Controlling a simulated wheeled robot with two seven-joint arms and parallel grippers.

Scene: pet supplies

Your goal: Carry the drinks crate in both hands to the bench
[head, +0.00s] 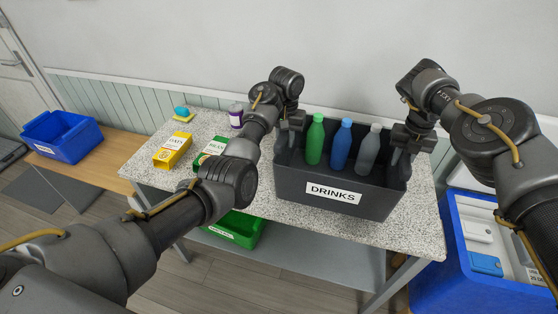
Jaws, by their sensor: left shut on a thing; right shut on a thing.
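The drinks crate (300,187) is a dark grey open box with a white DRINKS label, on or just above the speckled table. It holds a green bottle (315,142), a blue bottle (340,147) and a grey bottle (368,152), all upright. My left gripper (291,138) is shut on the crate's left wall. My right gripper (402,150) is shut on its right wall. The fingertips are partly hidden. A low wooden bench (113,173) stands at the left against the wall.
The speckled table (413,232) also bears a yellow box (173,151), a green box (210,150), a purple-labelled jar (236,115) and a blue item (182,113). A blue bin (62,138) sits on the bench. A green bin (237,230) is under the table. A blue cooler (455,262) stands right.

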